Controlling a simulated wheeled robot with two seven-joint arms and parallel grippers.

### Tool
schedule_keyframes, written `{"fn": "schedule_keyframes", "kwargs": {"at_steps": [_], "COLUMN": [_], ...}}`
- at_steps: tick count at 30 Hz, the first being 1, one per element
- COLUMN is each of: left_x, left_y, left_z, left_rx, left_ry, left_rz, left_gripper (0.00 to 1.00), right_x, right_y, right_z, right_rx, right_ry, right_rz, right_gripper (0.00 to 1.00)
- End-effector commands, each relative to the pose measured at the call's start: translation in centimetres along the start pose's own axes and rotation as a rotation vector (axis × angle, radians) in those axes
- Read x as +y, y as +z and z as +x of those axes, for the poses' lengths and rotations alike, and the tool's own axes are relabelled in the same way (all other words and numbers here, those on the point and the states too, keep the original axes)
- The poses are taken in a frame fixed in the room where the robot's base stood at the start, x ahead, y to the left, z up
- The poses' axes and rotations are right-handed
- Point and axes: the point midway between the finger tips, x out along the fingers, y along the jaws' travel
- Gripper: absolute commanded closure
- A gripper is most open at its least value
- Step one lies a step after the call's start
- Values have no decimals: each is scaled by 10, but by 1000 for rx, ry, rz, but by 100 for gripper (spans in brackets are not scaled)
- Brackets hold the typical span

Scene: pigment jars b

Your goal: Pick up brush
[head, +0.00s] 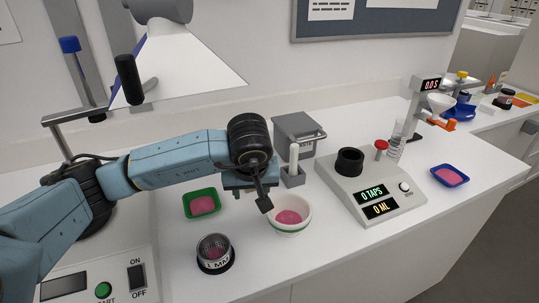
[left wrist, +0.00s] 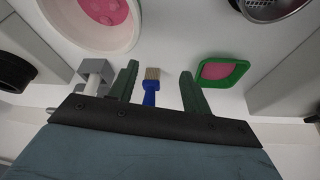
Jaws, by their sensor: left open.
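The brush (left wrist: 151,88) has a blue handle and pale tan bristles. In the left wrist view it lies between the two fingers of my left gripper (left wrist: 160,72), with clear gaps on both sides and the bristles towards the bowl. I cannot tell how far below the fingers it is. My left gripper also shows in the head view (head: 251,197), open and empty, pointing down beside the white bowl. The brush cannot be made out in the head view, where my arm and gripper cover that spot. My right gripper is in neither view.
A white bowl (head: 291,227) with pink powder stands just right of the gripper. A green tray (head: 187,206) of pink powder is to its left. A sieve cup (head: 214,263) stands in front. A grey block with a white post (head: 294,165) and a scale (head: 371,188) are to the right.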

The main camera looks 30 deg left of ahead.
Motion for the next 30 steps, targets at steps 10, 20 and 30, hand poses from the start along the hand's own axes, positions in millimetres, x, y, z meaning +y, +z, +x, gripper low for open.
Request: {"fn": "schedule_keyframes", "kwargs": {"at_steps": [10,20,30], "left_x": [0,0,1], "left_y": [-42,-69,-107], "left_z": [17,28,44], "left_rx": [-2,-1,-2], "left_ry": [0,1,1], "left_rz": [-6,-3,-4], "left_gripper": [52,52,52], "right_x": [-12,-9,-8], "right_y": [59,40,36], "right_z": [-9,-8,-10], "right_rx": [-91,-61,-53], "right_ry": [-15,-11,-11], "right_rz": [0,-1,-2], "right_gripper": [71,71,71]}}
